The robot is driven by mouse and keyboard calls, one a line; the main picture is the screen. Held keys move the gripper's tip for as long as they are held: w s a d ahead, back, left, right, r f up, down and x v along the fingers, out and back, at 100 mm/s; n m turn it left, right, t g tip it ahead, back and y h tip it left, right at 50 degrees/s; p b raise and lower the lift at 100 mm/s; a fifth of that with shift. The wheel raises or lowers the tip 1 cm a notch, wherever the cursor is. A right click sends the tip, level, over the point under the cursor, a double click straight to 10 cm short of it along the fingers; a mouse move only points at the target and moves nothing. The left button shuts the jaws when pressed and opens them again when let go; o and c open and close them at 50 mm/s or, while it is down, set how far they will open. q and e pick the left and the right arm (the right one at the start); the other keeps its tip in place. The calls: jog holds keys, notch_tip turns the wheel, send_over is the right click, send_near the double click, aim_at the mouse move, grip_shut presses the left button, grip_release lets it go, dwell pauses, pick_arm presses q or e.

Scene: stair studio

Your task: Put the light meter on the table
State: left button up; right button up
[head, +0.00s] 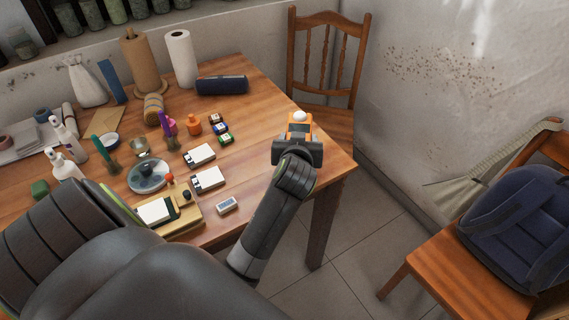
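An orange thing with a white dome on top, which looks like the light meter (300,118), is at the tips of my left gripper (299,130). My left arm comes in from the lower left, and the gripper appears shut on the meter, though its fingers are partly hidden by the wrist. The meter shows over the right end of the wooden table (255,100), in front of the chair; its height above the top is hard to tell. My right gripper is not in view.
White boxes (208,180), a small grey device (227,205), small coloured boxes (225,139) and a dark blue roll (222,85) stand on the table. Its right part is bare. A wooden chair (327,60) stands behind; another chair holds a blue backpack (520,220).

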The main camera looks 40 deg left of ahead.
pick_arm(q)
jog(key=n+g+y+b, duration=0.1)
jog(key=a+n+g+y+b, duration=0.1)
jog(key=n+b, duration=0.1)
jog(key=w+n+g+y+b, duration=0.1)
jog(key=n+y, duration=0.1)
jog(key=shift+a+f+g, duration=0.2)
jog(key=shift+f+g, duration=0.1)
jog(key=shift+s+r+n+g+y+b, duration=0.2)
jog(key=shift+n+g+y+b, duration=0.2)
jog(key=shift+n+g+b, duration=0.2)
jog(key=shift+s+r+n+g+y+b, duration=0.1)
jog(key=shift+r+n+g+y+b, duration=0.1)
jog(key=shift+n+g+y+b, duration=0.3)
jog(key=shift+g, duration=0.3)
notch_tip(320, 180, down, 10)
jog(key=shift+r+b, duration=0.25)
jog(key=shift+b, duration=0.1)
jog(key=shift+f, duration=0.15)
jog(key=o, duration=1.1)
jog(key=shift+c, duration=0.2)
jog(key=shift+r, duration=0.2)
